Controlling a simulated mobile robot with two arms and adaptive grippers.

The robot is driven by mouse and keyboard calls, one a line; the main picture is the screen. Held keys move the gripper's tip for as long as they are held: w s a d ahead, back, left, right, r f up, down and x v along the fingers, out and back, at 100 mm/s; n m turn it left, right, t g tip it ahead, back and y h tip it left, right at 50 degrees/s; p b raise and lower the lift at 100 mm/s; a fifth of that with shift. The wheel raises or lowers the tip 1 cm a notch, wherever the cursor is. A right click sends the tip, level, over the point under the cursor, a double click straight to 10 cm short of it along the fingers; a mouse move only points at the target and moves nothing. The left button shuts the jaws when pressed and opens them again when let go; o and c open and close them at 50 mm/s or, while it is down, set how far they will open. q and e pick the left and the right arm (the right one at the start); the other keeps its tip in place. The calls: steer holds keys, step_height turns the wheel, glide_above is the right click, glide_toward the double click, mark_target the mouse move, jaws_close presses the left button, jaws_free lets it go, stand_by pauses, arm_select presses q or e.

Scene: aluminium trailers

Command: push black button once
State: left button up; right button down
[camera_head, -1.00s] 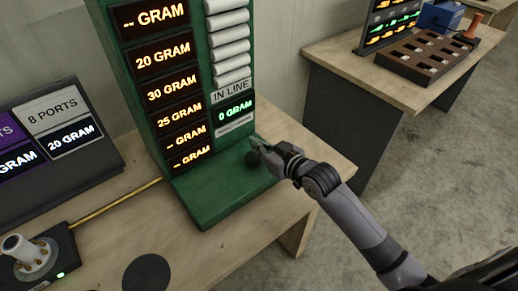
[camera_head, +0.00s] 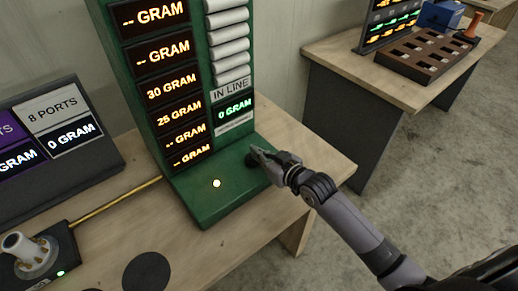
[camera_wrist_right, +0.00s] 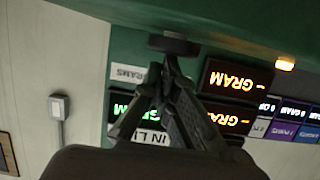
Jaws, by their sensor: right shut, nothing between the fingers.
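The black button (camera_head: 251,159) is a dark round knob on the base of the green machine (camera_head: 212,205), below the "0 GRAM" display. My right gripper (camera_head: 258,152) is shut and empty, with its tips right at the button, partly covering it. In the right wrist view the button (camera_wrist_right: 174,44) is a dark disc just beyond the tips of the right gripper (camera_wrist_right: 164,72). The tips overlap its edge; I cannot tell whether they press it. My left gripper is not in view.
A small glowing spot (camera_head: 216,183) is on the green base. The "8 PORTS" panel (camera_head: 62,122) reads 0 GRAM. A black device with a white fitting (camera_head: 32,256) stands at the front left. A second table (camera_head: 400,82) at the right holds a brown tray (camera_head: 425,55).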

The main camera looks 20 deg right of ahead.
steer(key=r+p, duration=0.4)
steer(key=shift+s+d+r, duration=0.15)
steer(key=shift+s, duration=0.05)
steer(key=b+v, duration=0.1)
steer(key=v, duration=0.8)
steer(key=shift+s, duration=0.15)
stand_by(2.3)
